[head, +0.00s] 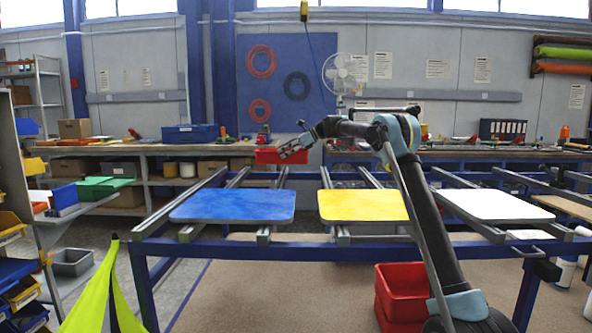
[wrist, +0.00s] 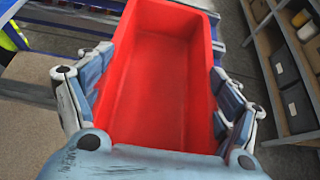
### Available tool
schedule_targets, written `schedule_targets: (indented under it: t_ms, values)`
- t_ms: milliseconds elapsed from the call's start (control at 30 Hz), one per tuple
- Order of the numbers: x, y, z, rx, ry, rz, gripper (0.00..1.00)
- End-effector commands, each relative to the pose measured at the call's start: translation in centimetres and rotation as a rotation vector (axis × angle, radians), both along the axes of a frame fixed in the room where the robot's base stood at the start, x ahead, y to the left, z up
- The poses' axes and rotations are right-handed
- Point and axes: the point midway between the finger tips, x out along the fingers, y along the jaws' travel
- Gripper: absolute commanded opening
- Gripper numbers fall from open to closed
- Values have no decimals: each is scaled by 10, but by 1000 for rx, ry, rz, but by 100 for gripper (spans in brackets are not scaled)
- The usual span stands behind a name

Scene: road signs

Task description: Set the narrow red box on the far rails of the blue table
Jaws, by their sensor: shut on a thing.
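The narrow red box (head: 281,156) is an open-topped bin in my gripper (head: 296,150), held up above the rails behind the blue table (head: 235,205). In the wrist view the red box (wrist: 165,85) fills the middle, empty inside, and the fingers of my gripper (wrist: 160,105) press on its two long sides. The far rails (head: 238,177) run back from the blue table top, and the box is near their far right end in the head view. Whether the box touches a rail cannot be told.
A yellow table (head: 362,205) and a white table (head: 496,206) stand to the right on the same blue frame. Red bins (head: 403,292) are stacked at the lower right beside my arm. A workbench (head: 170,147) with shelves runs along the back wall.

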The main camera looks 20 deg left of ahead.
Motion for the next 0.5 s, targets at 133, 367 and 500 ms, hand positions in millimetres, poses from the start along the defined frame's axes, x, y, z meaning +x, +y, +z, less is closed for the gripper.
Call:
schedule_targets:
  t_ms: [133, 367, 500]
  values:
    - [0, 0, -11, 0, 0, 0, 57]
    - [0, 1, -32, 0, 0, 1, 57]
    - [-1, 2, -49, 0, 0, 2, 57]
